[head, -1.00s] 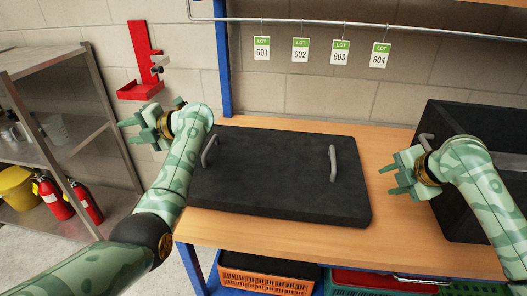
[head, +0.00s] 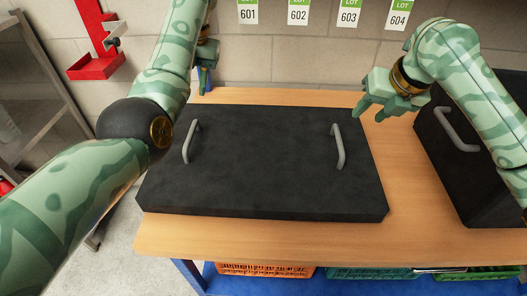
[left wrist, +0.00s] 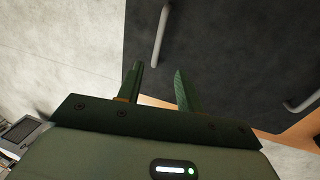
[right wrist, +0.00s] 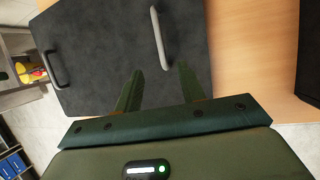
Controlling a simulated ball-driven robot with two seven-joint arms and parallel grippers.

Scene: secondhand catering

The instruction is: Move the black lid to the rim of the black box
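The black lid (head: 265,170) lies flat on the wooden table, with a grey left handle (head: 189,142) and a grey right handle (head: 339,147). The black box (head: 450,165) stands to its right, with a grey handle; my right arm hides part of it. My left gripper (head: 205,80) is above the table's back left, beyond the lid's left handle, mostly hidden by my arm. Its fingers (left wrist: 160,85) are apart and empty in the left wrist view. My right gripper (head: 372,108) is open and empty above the lid's back right corner. Neither gripper touches a handle.
The wooden table (head: 290,238) is bare in front of the lid and in a strip between lid and box. Crates (head: 265,270) sit on the shelf below. A red wall bracket (head: 95,55) is at the back left. Lot tags (head: 298,12) hang behind.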

